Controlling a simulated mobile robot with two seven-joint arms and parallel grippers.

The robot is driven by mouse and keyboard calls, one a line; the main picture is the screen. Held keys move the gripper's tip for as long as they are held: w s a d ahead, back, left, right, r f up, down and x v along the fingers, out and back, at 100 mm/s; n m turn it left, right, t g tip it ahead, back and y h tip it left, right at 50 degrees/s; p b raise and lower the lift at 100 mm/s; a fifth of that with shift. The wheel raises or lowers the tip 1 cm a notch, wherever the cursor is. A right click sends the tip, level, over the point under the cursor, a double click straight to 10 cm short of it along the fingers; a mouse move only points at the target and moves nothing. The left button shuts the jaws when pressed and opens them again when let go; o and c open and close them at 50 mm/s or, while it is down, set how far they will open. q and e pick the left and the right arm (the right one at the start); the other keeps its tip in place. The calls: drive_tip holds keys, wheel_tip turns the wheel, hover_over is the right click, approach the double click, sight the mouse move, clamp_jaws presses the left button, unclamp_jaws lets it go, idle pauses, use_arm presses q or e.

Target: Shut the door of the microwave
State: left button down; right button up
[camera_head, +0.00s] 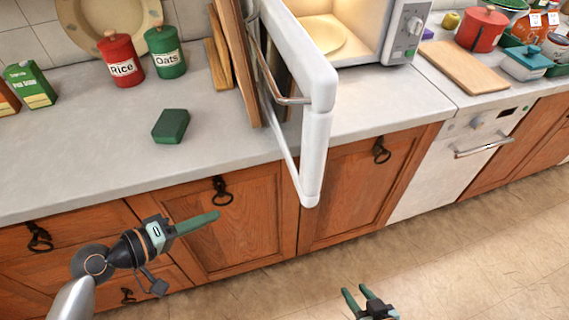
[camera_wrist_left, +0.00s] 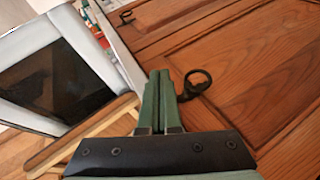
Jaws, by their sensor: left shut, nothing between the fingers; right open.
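The microwave (camera_head: 397,35) stands on the counter at the top of the head view, its lit inside and plate showing. Its white-framed door (camera_head: 318,140) is wide open, sticking out past the counter's front edge. The door's metal handle (camera_head: 268,72) is on its left-facing side. My left gripper (camera_head: 216,216) is shut and empty, left of and below the door and apart from it, before the cabinet fronts. Its closed green fingers also show in the left wrist view (camera_wrist_left: 163,85), beside a white-framed dark panel that looks like the door (camera_wrist_left: 60,80). My right gripper (camera_head: 357,298) is open and empty at the bottom.
Wooden boards (camera_head: 236,60) stand close to the door's left side. A green block (camera_head: 171,126), a red rice canister (camera_head: 121,60) and a green oats canister (camera_head: 165,52) are on the left counter. A cutting board (camera_head: 463,67) lies right of the microwave. The floor in front is clear.

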use_arm(q)
wheel_tip(320, 180, up, 9)
drive_tip(key=d+g+h, duration=0.2)
drive_tip(key=h, duration=0.2)
drive_tip(key=m+g+h, duration=0.2)
drive_tip(key=h, duration=0.1)
approach(304, 159)
drive_tip(key=p+x, duration=0.4)
drive_tip(key=x, duration=0.2)
drive_tip(key=shift+r, duration=0.1)
drive_tip(key=shift+w+d, duration=0.2)
drive_tip(key=shift+d, duration=0.2)
drive_tip(key=shift+n, duration=0.3)
